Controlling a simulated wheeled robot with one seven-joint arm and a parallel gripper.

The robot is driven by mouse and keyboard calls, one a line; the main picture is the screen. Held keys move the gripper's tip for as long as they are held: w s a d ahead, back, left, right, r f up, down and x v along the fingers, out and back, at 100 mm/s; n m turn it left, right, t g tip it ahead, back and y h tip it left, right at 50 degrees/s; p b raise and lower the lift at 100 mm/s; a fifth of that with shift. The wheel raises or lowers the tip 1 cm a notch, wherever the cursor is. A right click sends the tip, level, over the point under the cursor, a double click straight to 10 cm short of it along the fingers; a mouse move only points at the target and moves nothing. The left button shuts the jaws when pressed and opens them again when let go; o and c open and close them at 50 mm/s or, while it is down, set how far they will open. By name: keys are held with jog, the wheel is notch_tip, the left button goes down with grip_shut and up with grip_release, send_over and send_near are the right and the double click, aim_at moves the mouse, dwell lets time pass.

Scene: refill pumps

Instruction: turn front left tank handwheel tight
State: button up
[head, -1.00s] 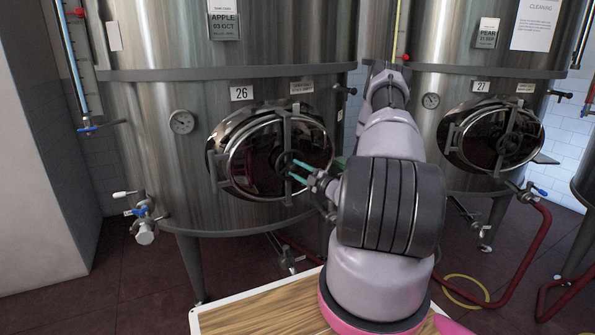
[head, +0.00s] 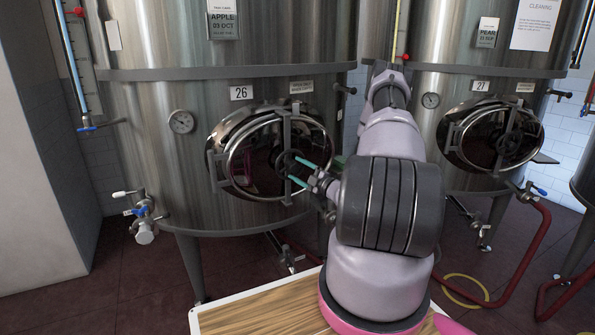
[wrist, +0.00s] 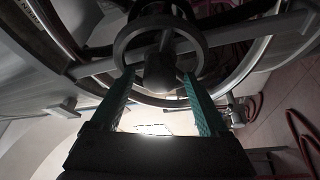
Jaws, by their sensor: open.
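The left tank (head: 150,90), numbered 26, has an oval manway door with a dark handwheel (head: 284,163) at its middle, on a vertical bar. My gripper (head: 300,172) is in front of the door, its teal fingers reaching to the wheel. In the wrist view the black wheel ring (wrist: 160,24) and its dark central hub (wrist: 160,72) fill the top middle. My gripper (wrist: 152,92) is open, one teal finger on each side of the hub, the tips near the lower rim. I cannot tell whether the fingers touch the wheel.
A second tank (head: 455,90), numbered 27, stands at the right with its own door. A valve (head: 143,215) juts from the left tank's lower side. A wooden-topped table (head: 265,305) is in front. Red hoses (head: 520,262) lie on the floor at right.

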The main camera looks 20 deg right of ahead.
jog(key=v, duration=1)
jog(key=shift+s, duration=0.15)
